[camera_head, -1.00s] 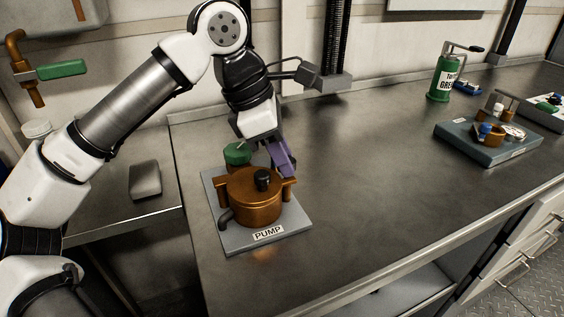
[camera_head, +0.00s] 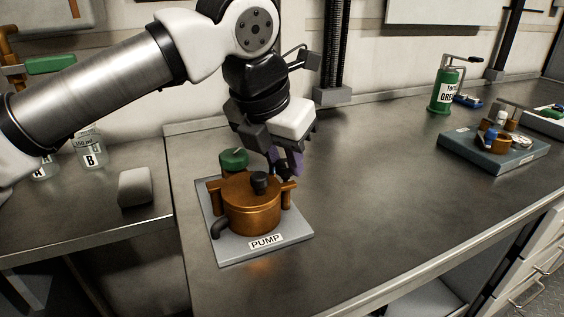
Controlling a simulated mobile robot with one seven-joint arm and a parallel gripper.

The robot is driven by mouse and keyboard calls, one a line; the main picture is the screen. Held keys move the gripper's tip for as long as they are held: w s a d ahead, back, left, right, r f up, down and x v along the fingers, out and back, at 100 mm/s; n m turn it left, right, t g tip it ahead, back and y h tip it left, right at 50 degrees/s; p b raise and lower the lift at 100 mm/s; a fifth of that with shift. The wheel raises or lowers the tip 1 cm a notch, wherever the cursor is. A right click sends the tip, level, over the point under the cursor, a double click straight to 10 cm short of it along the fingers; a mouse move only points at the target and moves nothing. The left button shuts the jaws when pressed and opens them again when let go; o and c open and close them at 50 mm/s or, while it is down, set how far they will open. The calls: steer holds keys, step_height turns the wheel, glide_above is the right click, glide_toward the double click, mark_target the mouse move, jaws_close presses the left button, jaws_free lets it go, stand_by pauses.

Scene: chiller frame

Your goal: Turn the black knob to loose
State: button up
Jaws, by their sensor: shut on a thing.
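The copper-coloured pump (camera_head: 252,214) stands on a grey plate (camera_head: 226,249) labelled PUMP on the bench. A short black knob (camera_head: 259,183) sits upright on its lid. A green round handle (camera_head: 234,159) is at the back left of the pump. My gripper (camera_head: 285,166) has purple fingers pointing down just behind and right of the pump, apart from the lid knob. The fingers are shut on a small dark part at the pump's back right. The pump and fingers partly hide this part, and I cannot tell its shape.
A green grease can (camera_head: 444,90) stands at the back right. A grey-blue tray (camera_head: 480,155) with small parts lies at the right. The bench middle is clear.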

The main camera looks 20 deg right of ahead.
steer(key=shift+s+f+n+t+y+b, duration=0.1)
steer(key=shift+n+t+y+b, duration=0.25)
steer(key=shift+n, duration=0.75)
steer(key=o, duration=0.7)
steer(key=p+v, duration=0.2)
steer(key=v, duration=1.2)
steer(key=shift+d, duration=0.15)
